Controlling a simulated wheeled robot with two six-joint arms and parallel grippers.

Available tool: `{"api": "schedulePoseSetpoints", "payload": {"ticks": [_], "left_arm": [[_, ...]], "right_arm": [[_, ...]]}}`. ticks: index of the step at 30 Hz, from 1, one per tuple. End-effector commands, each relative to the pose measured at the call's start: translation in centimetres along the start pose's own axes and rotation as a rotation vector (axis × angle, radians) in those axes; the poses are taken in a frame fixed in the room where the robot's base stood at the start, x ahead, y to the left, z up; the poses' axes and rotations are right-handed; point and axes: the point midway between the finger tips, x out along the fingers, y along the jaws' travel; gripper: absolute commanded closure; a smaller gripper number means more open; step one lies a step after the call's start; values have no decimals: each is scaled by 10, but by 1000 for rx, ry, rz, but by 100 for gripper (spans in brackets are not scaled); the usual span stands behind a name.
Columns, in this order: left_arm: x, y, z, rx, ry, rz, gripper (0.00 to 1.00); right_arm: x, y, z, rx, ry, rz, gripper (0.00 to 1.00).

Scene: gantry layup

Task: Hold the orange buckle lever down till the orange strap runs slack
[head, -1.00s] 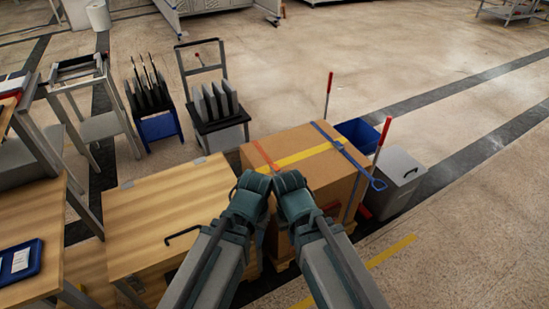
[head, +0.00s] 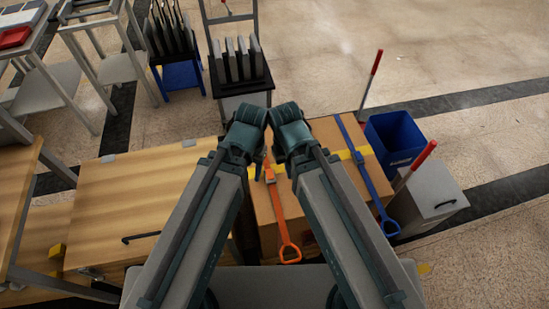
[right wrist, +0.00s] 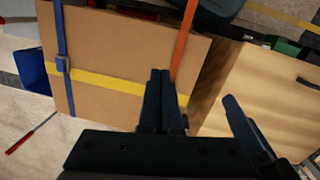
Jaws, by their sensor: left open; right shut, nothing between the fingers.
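The cardboard box (head: 323,130) stands in front of me with an orange strap (head: 277,200) over its near left side. The orange buckle (head: 269,174) shows between my forearms, and an orange tail with a loop (head: 290,254) hangs below it. I cannot make out the lever's angle or whether the strap is slack. My left gripper (head: 249,118) and right gripper (head: 287,116) are side by side beyond the buckle in the picture, their fingertips hidden in the head view. In the right wrist view the right fingers (right wrist: 159,90) are shut and empty, beside the orange strap (right wrist: 182,40).
A blue strap (head: 364,165) with a loop and a yellow strap (head: 345,154) also cross the box. A blue bin (head: 396,138) and grey bin (head: 430,198) stand right of it. A wooden case (head: 140,195) lies left. Racks of dark plates (head: 240,70) stand behind.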

Motion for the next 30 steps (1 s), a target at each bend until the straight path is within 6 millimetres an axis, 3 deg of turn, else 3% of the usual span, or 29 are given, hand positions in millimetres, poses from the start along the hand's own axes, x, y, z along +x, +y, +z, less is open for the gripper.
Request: {"api": "schedulePoseSetpoints", "payload": {"ticks": [12, 16, 20, 30], "left_arm": [[0, 0, 0, 0, 0, 0, 50], [6, 1, 0, 0, 0, 0, 50], [20, 2, -1, 0, 0, 0, 50], [53, 5, -3, 0, 0, 0, 50]], "right_arm": [[0, 0, 0, -2, 0, 0, 100], [6, -2, -10, -82, 4, -6, 100], [18, -7, -35, -323, 17, -20, 100], [46, -21, -105, -1113, 82, -42, 100]]}}
